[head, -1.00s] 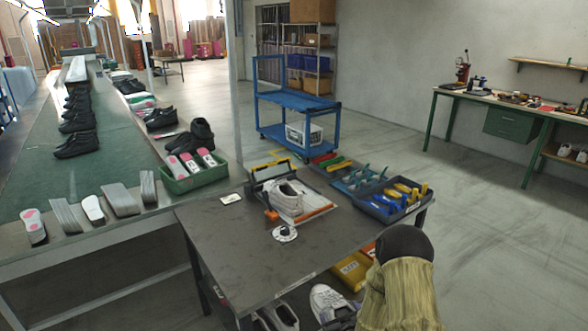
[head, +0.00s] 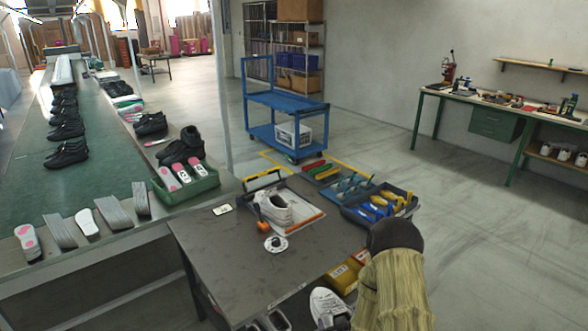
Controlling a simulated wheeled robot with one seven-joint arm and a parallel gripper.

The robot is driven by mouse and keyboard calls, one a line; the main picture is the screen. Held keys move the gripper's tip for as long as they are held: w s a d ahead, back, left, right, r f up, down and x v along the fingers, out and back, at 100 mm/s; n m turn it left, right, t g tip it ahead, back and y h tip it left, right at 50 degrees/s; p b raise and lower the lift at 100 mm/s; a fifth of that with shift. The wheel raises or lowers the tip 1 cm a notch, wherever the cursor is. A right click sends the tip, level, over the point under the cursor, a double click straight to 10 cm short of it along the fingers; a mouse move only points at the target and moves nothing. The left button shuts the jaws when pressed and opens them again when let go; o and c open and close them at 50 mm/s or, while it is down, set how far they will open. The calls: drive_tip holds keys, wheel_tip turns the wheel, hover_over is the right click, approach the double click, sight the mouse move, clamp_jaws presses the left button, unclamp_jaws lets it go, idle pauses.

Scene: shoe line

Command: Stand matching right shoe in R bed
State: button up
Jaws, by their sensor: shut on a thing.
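A white shoe (head: 277,208) stands on the pale, orange-edged bed (head: 312,217) on the dark workbench (head: 215,262). Any L or R marking on the bed is too small to read. Another white shoe (head: 326,303) shows below the bench's front edge, close beside my arm. I cannot tell whether it rests on something or is held. Part of a further shoe (head: 275,320) shows at the bottom edge, under the bench. My arm, in a khaki sleeve, comes in at the lower right. My gripper is not visible.
A dark tray of blue and yellow tools (head: 352,212) sits at the bench's right end. Yellow bins (head: 340,277) are below it. A green crate (head: 203,184) stands on the conveyor side at left. A blue cart (head: 287,135) stands behind. The bench's front left is mostly clear.

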drive_tip(key=s+f, duration=0.6)
drive_tip(key=f, duration=0.6)
